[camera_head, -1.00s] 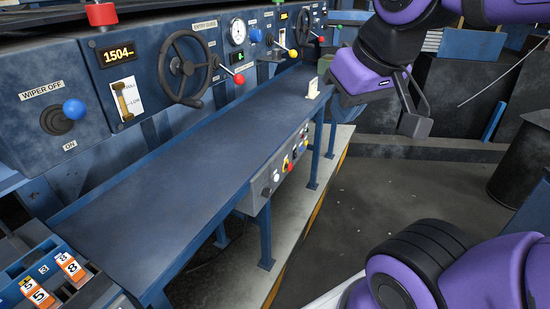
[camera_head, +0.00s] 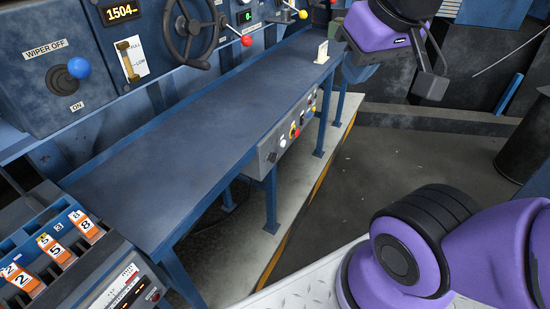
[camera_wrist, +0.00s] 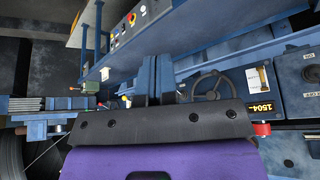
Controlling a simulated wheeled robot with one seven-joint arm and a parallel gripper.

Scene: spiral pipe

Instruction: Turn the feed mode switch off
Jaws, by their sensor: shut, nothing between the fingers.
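No label in view reads feed mode, so I cannot tell which control is that switch. A grey control box (camera_head: 270,160) with several small knobs and buttons hangs on the near side of the long blue table. A blue-knobbed lever (camera_head: 78,68) labelled WIPER OFF and ON is on the back panel at left. My gripper (camera_wrist: 159,75) is shut and empty in the wrist view, its fingers pointing toward the blue machine. In the head view my purple wrist is at the upper right, past the table's far end, touching nothing I can see.
The long blue table (camera_head: 180,150) has a bare top with a small white block (camera_head: 322,52) near its far end. A handwheel (camera_head: 195,30) and a red-knobbed lever (camera_head: 247,40) stick out from the back panel. Numbered orange tags (camera_head: 22,281) are at lower left. Open floor lies at right.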

